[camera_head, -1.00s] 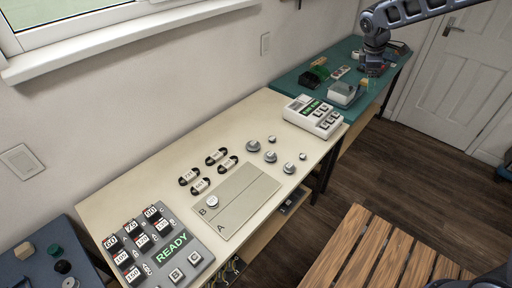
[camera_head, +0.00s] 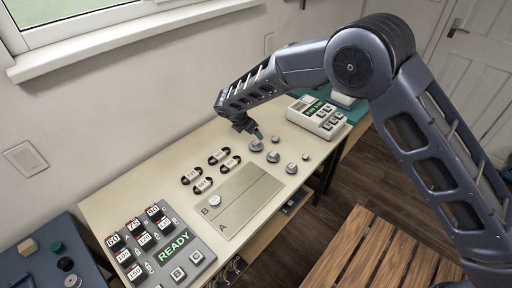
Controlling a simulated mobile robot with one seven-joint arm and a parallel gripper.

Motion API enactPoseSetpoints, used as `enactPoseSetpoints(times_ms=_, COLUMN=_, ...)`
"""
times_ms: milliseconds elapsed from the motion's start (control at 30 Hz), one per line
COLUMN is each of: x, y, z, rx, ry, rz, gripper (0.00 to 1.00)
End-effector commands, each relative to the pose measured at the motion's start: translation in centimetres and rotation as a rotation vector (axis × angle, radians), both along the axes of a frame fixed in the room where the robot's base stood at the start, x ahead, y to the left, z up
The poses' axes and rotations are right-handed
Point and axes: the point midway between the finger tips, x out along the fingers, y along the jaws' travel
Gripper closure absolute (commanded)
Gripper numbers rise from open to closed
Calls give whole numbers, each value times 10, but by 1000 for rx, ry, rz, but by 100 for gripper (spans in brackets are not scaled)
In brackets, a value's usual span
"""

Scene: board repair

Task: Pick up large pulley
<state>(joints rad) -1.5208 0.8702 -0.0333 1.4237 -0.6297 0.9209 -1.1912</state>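Several grey round pulleys stand on the cream table, right of its middle. One of the larger ones (camera_head: 257,146) is at the back left of the group. Two more of similar size, a middle pulley (camera_head: 273,157) and a front pulley (camera_head: 291,168), stand in a row toward the front right. A small pulley (camera_head: 275,139) and another small one (camera_head: 305,156) are behind them. My gripper (camera_head: 259,135) points down just above the back-left larger pulley. Its fingertips are too small to tell whether they are open or touching it.
A grey READY panel (camera_head: 205,256) is at the front left, a white keypad device (camera_head: 318,112) at the back right.

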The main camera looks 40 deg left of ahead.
Motion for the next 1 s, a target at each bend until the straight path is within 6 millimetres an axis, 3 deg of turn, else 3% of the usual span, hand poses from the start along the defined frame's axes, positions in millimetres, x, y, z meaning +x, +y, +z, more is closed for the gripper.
enactPoseSetpoints(times_ms=100, x=-13, y=7, z=-11, rx=-13, ry=-6, rz=35, gripper=16)
enactPoseSetpoints(times_ms=200, x=-14, y=8, z=-16, rx=-16, ry=-7, rz=42, gripper=16)
enactPoseSetpoints(times_ms=533, x=8, y=7, z=-53, rx=-17, ry=-7, rz=40, gripper=16)
enactPoseSetpoints(times_ms=767, x=16, y=6, z=-64, rx=-14, ry=-7, rz=39, gripper=16)
enactPoseSetpoints(times_ms=1000, x=30, y=2, z=-89, rx=-17, ry=-8, rz=40, gripper=16)
